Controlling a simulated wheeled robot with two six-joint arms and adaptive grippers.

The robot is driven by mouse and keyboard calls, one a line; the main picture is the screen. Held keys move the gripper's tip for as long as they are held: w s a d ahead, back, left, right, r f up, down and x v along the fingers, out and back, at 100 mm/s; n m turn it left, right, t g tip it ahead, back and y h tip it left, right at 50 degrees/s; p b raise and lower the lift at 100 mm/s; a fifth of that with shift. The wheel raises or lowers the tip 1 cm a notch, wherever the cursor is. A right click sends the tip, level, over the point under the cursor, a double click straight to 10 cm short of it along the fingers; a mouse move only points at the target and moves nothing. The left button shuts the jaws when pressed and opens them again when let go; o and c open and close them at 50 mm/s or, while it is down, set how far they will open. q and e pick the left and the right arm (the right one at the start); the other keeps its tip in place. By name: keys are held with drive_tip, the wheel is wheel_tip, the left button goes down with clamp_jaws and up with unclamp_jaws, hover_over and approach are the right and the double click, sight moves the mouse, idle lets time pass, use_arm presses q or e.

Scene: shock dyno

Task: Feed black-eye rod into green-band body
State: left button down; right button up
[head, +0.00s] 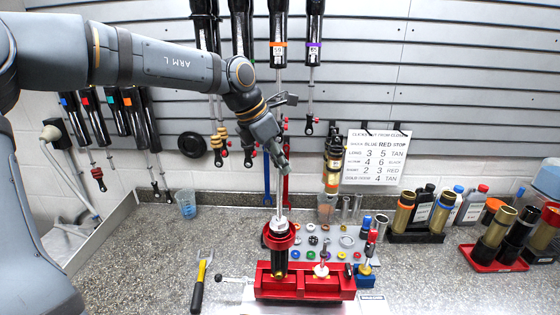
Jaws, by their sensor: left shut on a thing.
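My left gripper (277,153) is shut on the upper end of a slim silver rod (281,195). The rod hangs upright, and its eye is hidden by the fingers, so I cannot tell the eye's colour. Its lower part meets a pale piece at the mouth of a dark shock body (280,262) with a red collar. I cannot tell how deep the rod sits in it. The body stands upright in a red clamp block (330,291). I cannot make out a green band on it. My right gripper is not in view.
A grey parts mat (341,256) with rings and small pieces lies behind the red block. A yellow-black tool (198,287) lies left of it. Gold bodies stand in a black rack (416,237) and a red tray (476,260) at right. Shocks hang on the wall behind.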

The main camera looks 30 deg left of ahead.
sight(279, 198)
use_arm(q)
drive_tip(key=shift+f+b, duration=1.05)
drive_tip(key=shift+f, duration=0.45)
